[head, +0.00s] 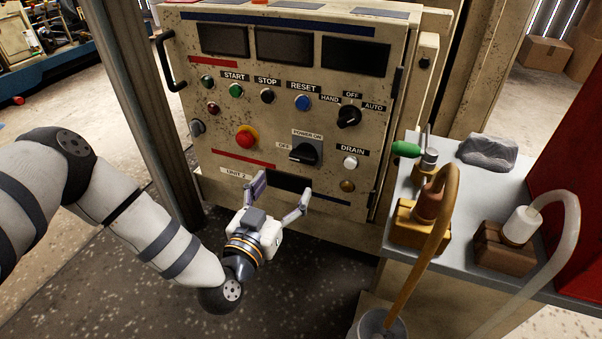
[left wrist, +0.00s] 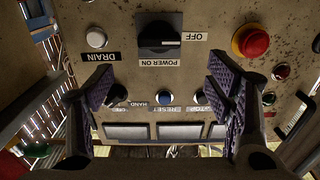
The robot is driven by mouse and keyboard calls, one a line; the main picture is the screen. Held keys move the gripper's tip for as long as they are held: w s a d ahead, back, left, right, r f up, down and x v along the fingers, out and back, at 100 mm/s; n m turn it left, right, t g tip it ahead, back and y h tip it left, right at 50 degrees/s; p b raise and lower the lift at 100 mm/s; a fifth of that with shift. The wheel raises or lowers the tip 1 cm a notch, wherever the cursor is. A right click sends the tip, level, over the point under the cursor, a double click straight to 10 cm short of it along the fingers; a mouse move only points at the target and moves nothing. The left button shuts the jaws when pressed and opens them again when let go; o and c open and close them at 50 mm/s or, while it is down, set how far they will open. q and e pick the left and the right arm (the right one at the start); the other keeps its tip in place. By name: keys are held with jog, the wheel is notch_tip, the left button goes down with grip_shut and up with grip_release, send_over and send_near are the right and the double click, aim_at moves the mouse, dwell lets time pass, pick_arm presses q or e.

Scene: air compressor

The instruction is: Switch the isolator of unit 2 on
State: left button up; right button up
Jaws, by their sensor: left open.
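The isolator is a black rotary switch (head: 305,153) on the beige panel marked UNIT 2 (head: 236,173). Its POWER ON label is above it and its OFF label to its left. Its handle lies level, with the white mark towards OFF. The switch (left wrist: 160,41) also shows upside down in the left wrist view. My left gripper (head: 281,192) is open and empty, in front of the panel's lower part, below the switch and apart from it. In the left wrist view its two purple-padded fingers (left wrist: 160,85) are spread wide. My right gripper is not in view.
A red emergency button (head: 246,137) is left of the switch; a white DRAIN button (head: 350,162) is right. The HAND/OFF/AUTO selector (head: 349,116) is above right. A grey bench (head: 465,185) with hoses and fittings stands right. A metal post (head: 165,120) stands left.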

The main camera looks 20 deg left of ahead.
aim_at(301, 160)
pick_arm(q)
jog(key=w+b, duration=0.1)
jog(key=w, duration=0.2)
jog(key=w+b, duration=0.1)
jog(key=w, duration=0.5)
jog(key=shift+d+f+b, duration=0.15)
jog(key=shift+f+b, duration=0.1)
jog(key=shift+b, duration=0.15)
jog(key=shift+w+r, duration=0.15)
jog(key=shift+w, duration=0.05)
jog(key=shift+c, duration=0.5)
jog(key=c, duration=1.1)
